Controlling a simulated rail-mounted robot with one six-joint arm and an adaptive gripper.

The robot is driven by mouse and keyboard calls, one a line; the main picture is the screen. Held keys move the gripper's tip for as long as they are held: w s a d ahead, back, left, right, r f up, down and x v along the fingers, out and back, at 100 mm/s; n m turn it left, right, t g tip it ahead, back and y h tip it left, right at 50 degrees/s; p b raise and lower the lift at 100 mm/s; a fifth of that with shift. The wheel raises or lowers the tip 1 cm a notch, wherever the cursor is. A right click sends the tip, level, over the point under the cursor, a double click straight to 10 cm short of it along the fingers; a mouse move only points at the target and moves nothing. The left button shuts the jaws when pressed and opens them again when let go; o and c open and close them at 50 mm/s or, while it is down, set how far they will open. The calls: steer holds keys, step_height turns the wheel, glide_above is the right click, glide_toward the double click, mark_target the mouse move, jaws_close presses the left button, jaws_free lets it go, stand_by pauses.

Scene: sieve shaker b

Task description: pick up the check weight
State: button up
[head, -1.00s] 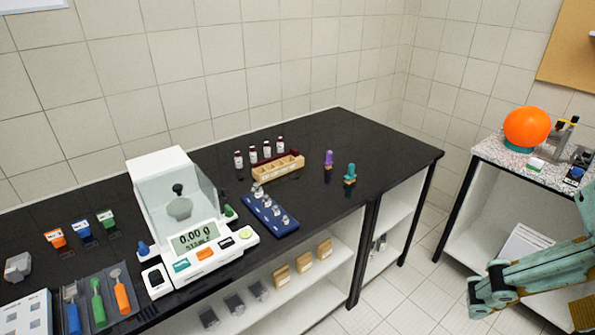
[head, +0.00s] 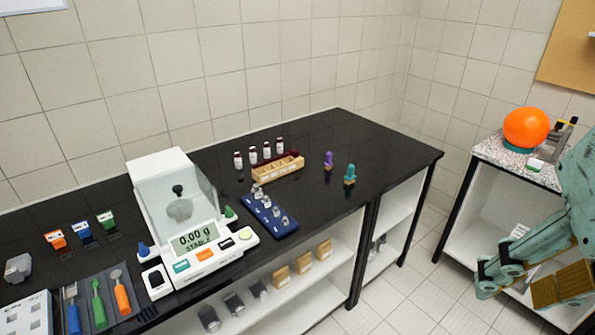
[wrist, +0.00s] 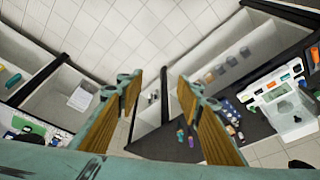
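A blue block (head: 270,217) on the black bench holds several small silver knobbed weights (head: 276,211), standing upright in a row. I take these to be the check weights; which one is meant, I cannot tell. In the wrist view the blue block (wrist: 230,112) shows small, right of my fingers. My gripper (head: 515,284) hangs at the right of the head view, in front of the side table and well away from the bench. In the wrist view my gripper (wrist: 158,85) has its two fingers wide apart with nothing between them.
A balance (head: 200,236) reading 0.00 g stands left of the block. A wooden rack (head: 278,168), vials (head: 259,154), a purple-handled tool (head: 328,160) and a teal-handled tool (head: 350,174) stand behind and right. An orange ball (head: 526,128) sits on the side table. Floor between is clear.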

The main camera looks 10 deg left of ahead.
steer(key=w+a+r+m+y+p, duration=0.15)
steer(key=w+a, duration=0.25)
steer(key=w, duration=0.4)
steer(key=w+a+r+m, duration=0.1)
steer(key=w+a+m, duration=0.25)
steer(key=w, duration=0.45)
steer(key=m+g+y+p, duration=0.2)
steer(key=m+p, duration=0.4)
steer(key=m, duration=1.1)
glide_above(266, 197)
steer(key=s+d, duration=0.2)
steer(key=d, duration=0.3)
step_height(266, 197, down, 25)
steer(key=shift+w+a+f+y, duration=0.15)
steer(key=shift+w+a+y, duration=0.1)
steer(key=shift+b+x, duration=0.3)
steer(key=shift+x, duration=3.95)
steer(key=shift+f, duration=0.1)
